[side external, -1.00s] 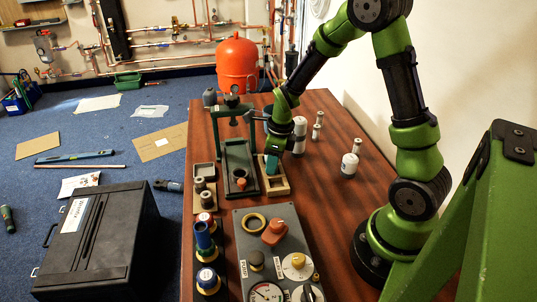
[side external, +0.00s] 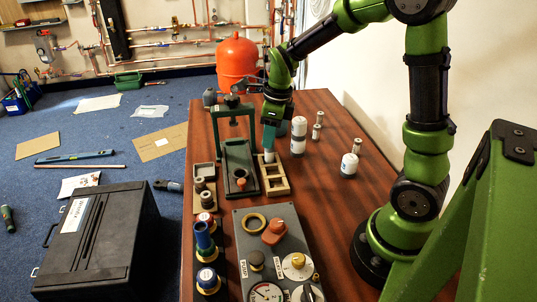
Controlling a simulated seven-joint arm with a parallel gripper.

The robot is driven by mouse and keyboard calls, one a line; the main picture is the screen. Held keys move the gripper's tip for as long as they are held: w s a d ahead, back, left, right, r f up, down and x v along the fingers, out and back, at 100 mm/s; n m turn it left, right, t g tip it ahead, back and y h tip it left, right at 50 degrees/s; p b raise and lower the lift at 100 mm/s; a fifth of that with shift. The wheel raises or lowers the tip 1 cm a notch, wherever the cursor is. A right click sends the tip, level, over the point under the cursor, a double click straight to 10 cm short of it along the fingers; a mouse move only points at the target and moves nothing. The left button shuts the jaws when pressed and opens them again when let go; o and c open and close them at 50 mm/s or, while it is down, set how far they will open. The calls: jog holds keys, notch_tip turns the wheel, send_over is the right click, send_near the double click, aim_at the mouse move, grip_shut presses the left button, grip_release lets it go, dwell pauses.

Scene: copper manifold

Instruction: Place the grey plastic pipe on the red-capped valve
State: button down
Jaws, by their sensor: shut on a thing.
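My gripper (side external: 269,143) points down above the wooden tray (side external: 287,187). Its teal fingers are shut on a small pale grey piece (side external: 269,156), which looks like the grey plastic pipe. Its lower end shows below the fingertips, upright, just over the tray's far part; the fingers hide the rest. A small fitting with a red and white top (side external: 206,219) stands at the table's left edge, left of the control panel; it looks like the red-capped valve, but it is too small to be sure. My gripper is well behind and to the right of it.
A dark green press (side external: 237,160) stands just left of the tray. White cylinders (side external: 298,136) stand to its right. A blue fitting (side external: 204,237) and a grey panel with knobs (side external: 273,262) are nearer. The wooden table (side external: 335,220) is clear right of the panel.

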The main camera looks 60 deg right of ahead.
jog(key=w+a+r+n, duration=0.1)
jog(key=a+r+n, duration=0.25)
jog(key=a, duration=0.85)
jog(key=w+a+r+n, duration=0.15)
jog(key=a+n, duration=0.35)
jog(key=a, duration=0.7)
jog(key=g, duration=0.1)
send_near(201, 218)
jog(key=shift+y, duration=0.4)
jog(key=shift+f, duration=2.35)
jog(key=c, duration=0.9)
grip_release()
jog(key=shift+f, duration=0.15)
